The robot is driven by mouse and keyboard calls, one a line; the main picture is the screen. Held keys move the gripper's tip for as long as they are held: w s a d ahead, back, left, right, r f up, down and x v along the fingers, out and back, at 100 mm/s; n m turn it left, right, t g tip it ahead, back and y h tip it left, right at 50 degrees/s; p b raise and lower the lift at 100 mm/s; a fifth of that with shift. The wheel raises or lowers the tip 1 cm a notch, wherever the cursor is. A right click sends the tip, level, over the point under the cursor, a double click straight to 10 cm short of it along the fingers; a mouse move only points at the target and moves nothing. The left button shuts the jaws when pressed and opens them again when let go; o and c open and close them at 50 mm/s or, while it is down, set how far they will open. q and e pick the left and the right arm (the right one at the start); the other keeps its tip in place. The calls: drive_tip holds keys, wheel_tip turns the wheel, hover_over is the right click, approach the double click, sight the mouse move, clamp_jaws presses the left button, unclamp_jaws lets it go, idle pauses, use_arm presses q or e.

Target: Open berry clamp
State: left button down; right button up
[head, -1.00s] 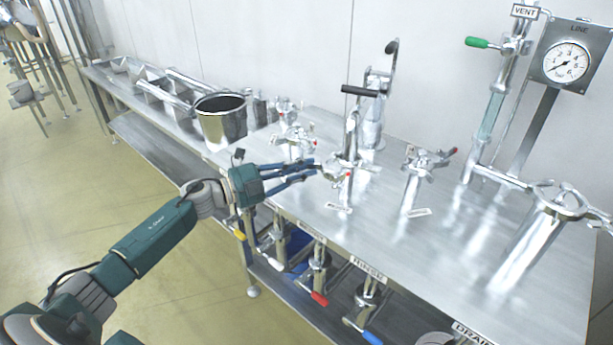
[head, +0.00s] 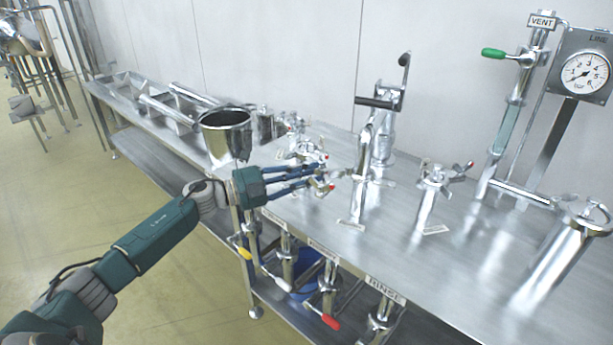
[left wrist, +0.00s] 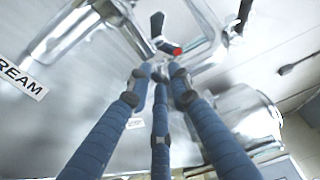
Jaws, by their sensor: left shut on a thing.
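A silver pipe clamp with a small red-tipped part (head: 332,187) sits at a short upright pipe on the steel bench. My left gripper (head: 322,178) reaches in from the left with its blue fingers drawn together at this clamp. In the left wrist view the three blue fingers (left wrist: 160,75) meet just below the red tip (left wrist: 176,50) of a dark handle. The gripper is shut on the clamp's small fitting; the fingertips partly hide what is pinched. I cannot read a berry label on it. My right gripper is in neither view.
To the right stand a second clamped pipe (head: 428,195), a gauge (head: 585,73) and a green-handled vent valve (head: 508,54). A steel pot (head: 226,138) stands behind my left gripper. Valves with coloured handles hang under the bench edge.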

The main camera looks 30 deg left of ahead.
use_arm(q)
drive_tip(key=shift+w+r, duration=0.2)
drive_tip(key=shift+w, duration=0.05)
idle(0.4)
drive_tip(key=c, duration=1.7)
unclamp_jaws()
drive_tip(key=shift+d, duration=0.1)
drive_tip(key=shift+w+d+f, duration=0.15)
drive_tip(key=shift+w+d, duration=0.05)
drive_tip(key=shift+d, duration=0.1)
drive_tip(key=shift+a, duration=0.1)
drive_tip(key=shift+s+a+f, duration=0.15)
drive_tip(key=shift+s+a, duration=0.1)
drive_tip(key=shift+a, duration=0.1)
drive_tip(key=v, duration=1.1)
drive_tip(key=shift+s, duration=0.15)
drive_tip(key=shift+f, duration=0.1)
